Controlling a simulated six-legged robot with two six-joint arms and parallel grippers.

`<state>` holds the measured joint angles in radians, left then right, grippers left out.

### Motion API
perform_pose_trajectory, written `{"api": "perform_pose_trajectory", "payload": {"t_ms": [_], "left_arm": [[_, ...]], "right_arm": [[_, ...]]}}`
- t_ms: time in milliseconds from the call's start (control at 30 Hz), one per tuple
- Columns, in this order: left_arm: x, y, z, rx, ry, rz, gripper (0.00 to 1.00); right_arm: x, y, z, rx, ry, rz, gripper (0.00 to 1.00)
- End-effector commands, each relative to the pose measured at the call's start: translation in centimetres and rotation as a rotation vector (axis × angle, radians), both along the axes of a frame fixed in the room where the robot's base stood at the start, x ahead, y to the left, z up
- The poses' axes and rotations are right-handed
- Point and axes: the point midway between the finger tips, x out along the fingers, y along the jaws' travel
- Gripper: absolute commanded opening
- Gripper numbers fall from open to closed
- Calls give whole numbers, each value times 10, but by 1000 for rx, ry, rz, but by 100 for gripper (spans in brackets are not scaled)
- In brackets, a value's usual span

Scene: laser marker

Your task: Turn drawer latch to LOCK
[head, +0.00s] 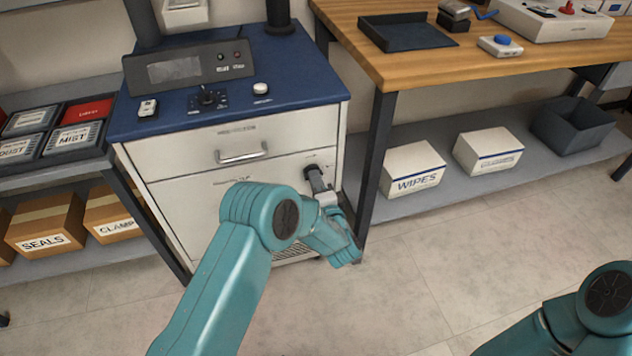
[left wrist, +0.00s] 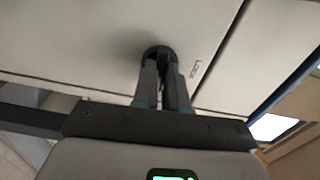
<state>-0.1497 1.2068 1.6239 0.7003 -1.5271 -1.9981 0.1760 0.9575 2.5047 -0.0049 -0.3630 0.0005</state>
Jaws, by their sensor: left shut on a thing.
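The drawer latch is a small dark round knob (left wrist: 158,53) on the lower drawer front; in the head view its dark edge (head: 309,168) shows at the upper right of that drawer. My left gripper (left wrist: 163,80) is shut on the latch, its two fingers on either side of the knob's middle. In the head view the left gripper (head: 316,180) reaches the latch from the front right. The word LOCK (left wrist: 196,68) is printed to the right of the knob in the left wrist view. The fingers hide much of the latch, and its exact turn is unclear. My right gripper is out of view.
The white cabinet (head: 190,165) has an upper drawer with a bar handle (head: 241,154) and a blue top (head: 290,70) with a control panel. A table leg (head: 374,165) stands close to the right of my left gripper. Shelves flank the cabinet; the floor in front is clear.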

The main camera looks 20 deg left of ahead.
Motion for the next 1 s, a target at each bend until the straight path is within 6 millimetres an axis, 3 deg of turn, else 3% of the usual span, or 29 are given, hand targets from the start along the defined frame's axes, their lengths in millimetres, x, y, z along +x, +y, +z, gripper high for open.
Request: {"api": "perform_pose_trajectory", "payload": {"t_ms": [1000], "left_arm": [[1,-1,-2,-754,-510,-3,0]], "right_arm": [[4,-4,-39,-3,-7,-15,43]]}}
